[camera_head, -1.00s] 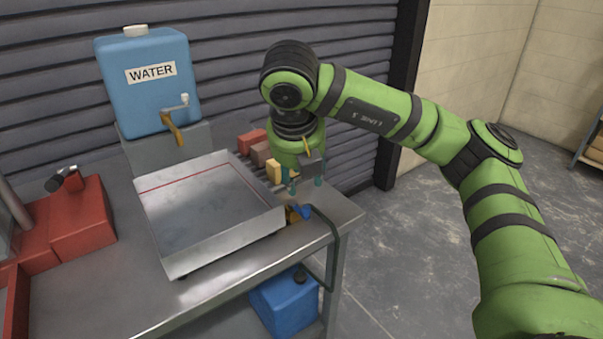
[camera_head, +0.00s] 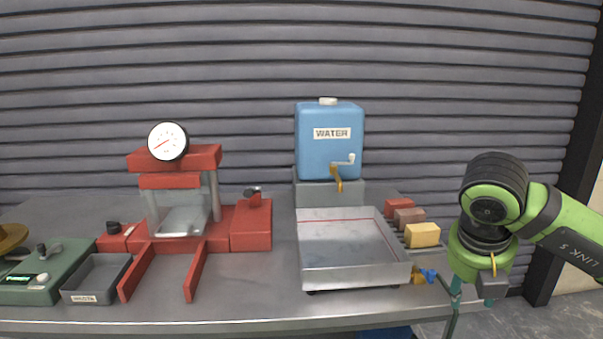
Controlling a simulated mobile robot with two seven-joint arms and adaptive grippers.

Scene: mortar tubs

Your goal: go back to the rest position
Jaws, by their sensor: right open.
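My right gripper (camera_head: 472,299) is at the right end of the bench, pointing down. Its fingertips are apart and nothing shows between them. It is to the right of the metal tray and beside the blue-handled valve (camera_head: 427,275) at the tray's front right corner. I cannot tell whether it touches the valve or the hose. My left gripper is not in view.
The metal tray (camera_head: 354,278) stands before a blue water tank (camera_head: 328,150). Several coloured blocks (camera_head: 422,235) lie between tray and right arm. A red press (camera_head: 175,155) with a gauge, a small grey bin (camera_head: 97,278) and a green device (camera_head: 45,270) stand left. Floor shows at lower right.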

